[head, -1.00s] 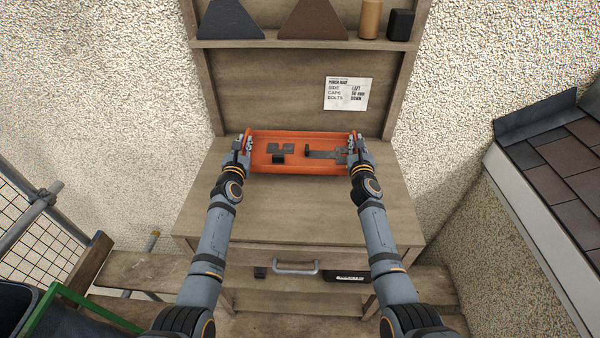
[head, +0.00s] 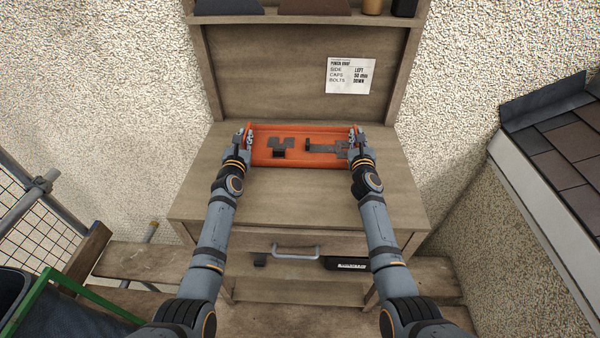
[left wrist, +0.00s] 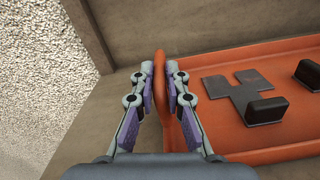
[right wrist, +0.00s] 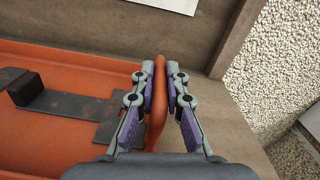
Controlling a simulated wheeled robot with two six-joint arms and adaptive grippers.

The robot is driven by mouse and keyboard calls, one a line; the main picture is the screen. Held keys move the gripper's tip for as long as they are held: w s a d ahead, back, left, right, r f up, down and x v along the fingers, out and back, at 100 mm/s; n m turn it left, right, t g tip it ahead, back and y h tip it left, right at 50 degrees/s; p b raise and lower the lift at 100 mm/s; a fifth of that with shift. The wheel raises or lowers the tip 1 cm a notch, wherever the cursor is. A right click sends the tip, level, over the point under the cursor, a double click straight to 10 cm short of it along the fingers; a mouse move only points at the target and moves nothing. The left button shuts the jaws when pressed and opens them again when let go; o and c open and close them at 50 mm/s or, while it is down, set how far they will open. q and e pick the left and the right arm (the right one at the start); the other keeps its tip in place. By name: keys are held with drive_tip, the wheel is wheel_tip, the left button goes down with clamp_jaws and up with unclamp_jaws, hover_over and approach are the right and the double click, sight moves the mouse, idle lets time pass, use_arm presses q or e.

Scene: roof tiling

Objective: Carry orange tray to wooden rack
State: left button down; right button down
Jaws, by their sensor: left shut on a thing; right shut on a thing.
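The orange tray (head: 300,160) is held level between my two grippers at the wooden rack (head: 300,194), over its worktop. I cannot tell if it touches the wood. Two dark metal pieces lie in it: a T-shaped bracket (head: 281,145) at the left and a longer bracket (head: 322,147) at the right. My left gripper (head: 246,138) is shut on the tray's left end, around its rim in the left wrist view (left wrist: 164,85). My right gripper (head: 355,138) is shut on the right end, around the rim in the right wrist view (right wrist: 159,85).
A paper note (head: 351,75) is on the rack's back panel, and a shelf with several items is above. A drawer handle (head: 295,250) is below the worktop. A tiled roof piece (head: 560,145) stands at the right. The worktop in front of the tray is clear.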

use_arm(q)
drive_tip(key=c, duration=1.6)
unclamp_jaws()
drive_tip(key=shift+f+p, duration=0.1)
drive_tip(key=shift+p, duration=0.2)
drive_tip(key=shift+c, duration=0.2)
use_arm(e)
drive_tip(key=c, duration=1.7)
unclamp_jaws()
use_arm(q)
drive_tip(key=shift+o, duration=1.4)
drive_tip(key=shift+s, duration=0.1)
use_arm(e)
drive_tip(key=o, duration=0.3)
drive_tip(key=shift+s, duration=0.1)
use_arm(q)
drive_tip(key=shift+s, duration=0.35)
drive_tip(key=s, duration=1.1)
drive_tip(key=shift+s+a, duration=0.15)
drive_tip(key=shift+a, duration=0.2)
use_arm(e)
drive_tip(key=shift+s, duration=0.65)
drive_tip(key=s, duration=1)
drive_tip(key=shift+s+a, duration=0.35)
